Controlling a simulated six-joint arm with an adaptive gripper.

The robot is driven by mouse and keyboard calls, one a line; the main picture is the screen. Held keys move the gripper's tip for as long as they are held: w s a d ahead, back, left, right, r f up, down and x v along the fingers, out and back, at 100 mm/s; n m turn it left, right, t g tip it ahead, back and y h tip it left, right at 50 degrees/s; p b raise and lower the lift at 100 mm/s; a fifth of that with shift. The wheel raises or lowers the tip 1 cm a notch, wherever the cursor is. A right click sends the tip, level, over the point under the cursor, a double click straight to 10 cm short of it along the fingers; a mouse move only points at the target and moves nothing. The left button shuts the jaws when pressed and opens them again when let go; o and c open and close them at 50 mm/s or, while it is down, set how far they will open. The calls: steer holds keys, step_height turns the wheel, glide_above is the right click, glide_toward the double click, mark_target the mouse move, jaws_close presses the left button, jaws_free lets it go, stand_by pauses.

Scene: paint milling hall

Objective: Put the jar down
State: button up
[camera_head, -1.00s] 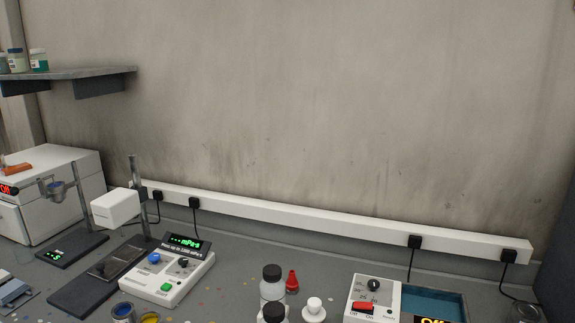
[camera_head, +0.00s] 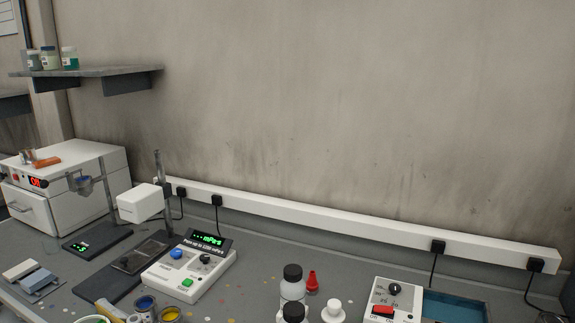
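My gripper is not in view, and no held jar shows. Several jars stand on the wall shelf at the upper left, among them one with teal contents (camera_head: 70,60) and one with a dark blue lid (camera_head: 49,59). On the bench, an open pot of blue paint (camera_head: 146,306) and an open pot of yellow paint (camera_head: 170,314) stand near the bottom edge. I cannot tell which jar the task means.
A viscometer console (camera_head: 188,272) with a lit green display stands on the bench. A white oven (camera_head: 65,185) is at the left. Dark-capped bottles (camera_head: 292,290), a red funnel-like piece (camera_head: 312,281), a switch box (camera_head: 395,298) and a blue tray (camera_head: 455,307) are at the lower right.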

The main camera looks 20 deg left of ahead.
mark_target(93, 320)
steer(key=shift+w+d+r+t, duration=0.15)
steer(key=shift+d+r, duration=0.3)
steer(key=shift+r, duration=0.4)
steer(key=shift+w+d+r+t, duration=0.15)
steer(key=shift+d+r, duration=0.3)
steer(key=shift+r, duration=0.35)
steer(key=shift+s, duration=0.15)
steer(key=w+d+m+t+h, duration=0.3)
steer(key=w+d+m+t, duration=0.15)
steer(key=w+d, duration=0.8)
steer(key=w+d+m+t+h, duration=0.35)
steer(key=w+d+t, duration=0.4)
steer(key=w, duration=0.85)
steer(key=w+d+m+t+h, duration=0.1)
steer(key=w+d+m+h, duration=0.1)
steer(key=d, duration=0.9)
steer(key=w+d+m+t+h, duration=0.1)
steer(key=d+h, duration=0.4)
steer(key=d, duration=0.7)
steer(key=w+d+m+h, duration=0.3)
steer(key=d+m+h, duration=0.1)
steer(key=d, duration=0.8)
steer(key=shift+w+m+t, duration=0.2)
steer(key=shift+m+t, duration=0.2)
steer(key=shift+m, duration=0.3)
